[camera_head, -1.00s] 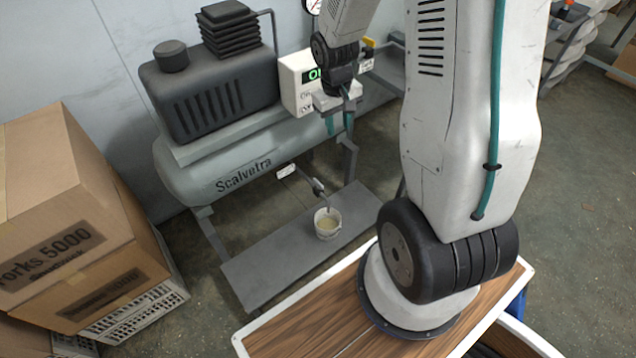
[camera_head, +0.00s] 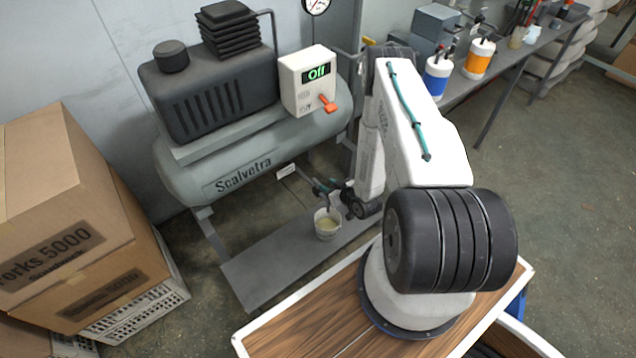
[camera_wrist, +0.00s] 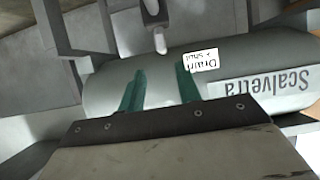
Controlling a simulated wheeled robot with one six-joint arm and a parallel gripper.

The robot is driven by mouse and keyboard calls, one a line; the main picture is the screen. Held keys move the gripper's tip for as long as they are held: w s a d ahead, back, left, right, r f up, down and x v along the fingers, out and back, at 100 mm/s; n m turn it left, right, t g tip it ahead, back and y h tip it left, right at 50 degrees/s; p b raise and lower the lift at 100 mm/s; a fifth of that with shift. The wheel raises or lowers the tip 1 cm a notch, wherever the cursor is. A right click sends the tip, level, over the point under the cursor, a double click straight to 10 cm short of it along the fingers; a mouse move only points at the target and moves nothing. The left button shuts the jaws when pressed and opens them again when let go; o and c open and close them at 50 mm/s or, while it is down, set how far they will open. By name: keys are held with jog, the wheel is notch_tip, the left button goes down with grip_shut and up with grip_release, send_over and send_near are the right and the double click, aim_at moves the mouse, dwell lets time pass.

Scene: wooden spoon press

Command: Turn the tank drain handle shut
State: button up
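The tank (camera_head: 240,165) is a grey horizontal cylinder lettered "Scalvetra". A white tag below it (camera_head: 286,171) reads "Drain" and "Shut" in the wrist view, where it appears upside down (camera_wrist: 201,60). A grey drain fitting (camera_wrist: 154,14) with a light rounded end shows at the top of the wrist view, ahead of my fingertips. I cannot tell handle from spout there. My gripper (camera_wrist: 160,82) is open and empty, its teal fingers apart below the fitting in that picture. In the head view, my gripper (camera_head: 324,186) is low beside the drain, partly hiding it.
A small bucket (camera_head: 327,230) of pale liquid stands on the grey lower shelf (camera_head: 270,262) under the drain. A control box (camera_head: 308,80) reading "Off" with an orange lever is above. Cardboard boxes (camera_head: 60,190) stand left; a workbench (camera_head: 480,85) is at upper right.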

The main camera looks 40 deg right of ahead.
aim_at(318, 182)
jog(key=shift+s+a+f, duration=0.2)
jog(key=shift+s+f, duration=0.15)
jog(key=shift+f, duration=0.05)
jog(key=shift+f+t, duration=0.1)
jog(key=shift+t, duration=0.3)
jog(key=x, duration=0.7)
jog(key=shift+w+a+f, duration=0.1)
jog(key=shift+w, duration=0.15)
grip_shut()
